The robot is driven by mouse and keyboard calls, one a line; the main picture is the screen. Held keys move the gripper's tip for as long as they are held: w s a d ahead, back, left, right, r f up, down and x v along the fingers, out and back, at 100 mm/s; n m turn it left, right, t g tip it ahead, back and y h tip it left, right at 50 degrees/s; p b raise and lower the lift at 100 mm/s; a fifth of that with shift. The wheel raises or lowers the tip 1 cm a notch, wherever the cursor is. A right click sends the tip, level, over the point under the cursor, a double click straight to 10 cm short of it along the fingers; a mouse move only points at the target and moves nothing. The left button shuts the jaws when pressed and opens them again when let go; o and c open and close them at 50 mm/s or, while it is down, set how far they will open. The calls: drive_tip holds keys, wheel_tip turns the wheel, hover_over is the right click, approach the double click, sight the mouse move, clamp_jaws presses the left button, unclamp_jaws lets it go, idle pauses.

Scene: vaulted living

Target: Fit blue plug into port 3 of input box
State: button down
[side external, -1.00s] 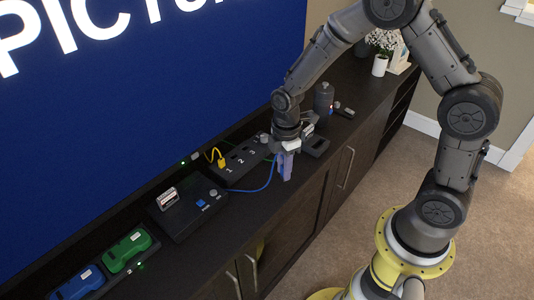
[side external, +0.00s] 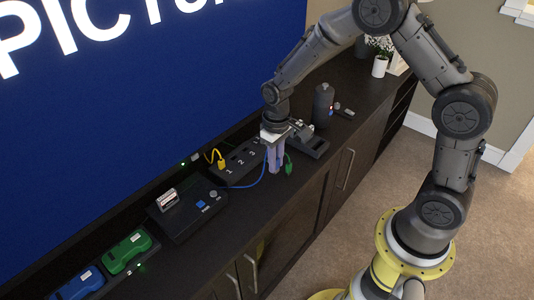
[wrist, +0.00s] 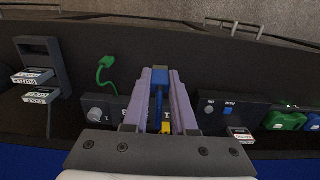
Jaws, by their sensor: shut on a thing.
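My gripper (side external: 274,170) is shut on the blue plug (wrist: 160,77), which shows between the purple-grey fingertips (wrist: 160,72) in the wrist view. The plug's blue cable (side external: 246,185) runs left to a black console. The input box (side external: 240,160) is a dark box with ports labelled 1, 2 and 3, behind and left of the gripper in the side view. The plug is held apart from it, on its front side. The fingers hide part of the box in the wrist view (wrist: 112,108), and port 3's opening cannot be made out.
A yellow plug (side external: 221,162) sits at the box's port 1 end. A green plug (side external: 288,168) on a cable lies just right of the gripper. The black console (side external: 180,222) with a blue button is to the left. A dark cylinder (side external: 323,105) stands at the back right.

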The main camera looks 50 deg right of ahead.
drive_tip(key=w+d+r, duration=0.2)
drive_tip(key=w, duration=0.7)
drive_tip(key=w+d+r, duration=0.1)
drive_tip(key=w+d, duration=0.2)
drive_tip(key=w, duration=0.5)
drive_tip(key=shift+w+d+f, duration=0.4)
drive_tip(key=shift+d+f, duration=0.05)
drive_tip(key=shift+f, duration=0.25)
drive_tip(key=shift+w+d+f, duration=0.45)
drive_tip(key=shift+d+f, duration=0.05)
drive_tip(key=shift+f, duration=0.2)
drive_tip(key=shift+w+d+f, duration=0.4)
drive_tip(key=shift+d+f, duration=0.05)
drive_tip(key=shift+f, duration=0.25)
drive_tip(key=shift+f, duration=0.1)
drive_tip(key=shift+f, duration=2.85)
drive_tip(key=shift+f, duration=1.35)
drive_tip(key=c, duration=0.6)
unclamp_jaws()
drive_tip(key=shift+s+a, duration=0.1)
drive_tip(key=shift+c, duration=0.2)
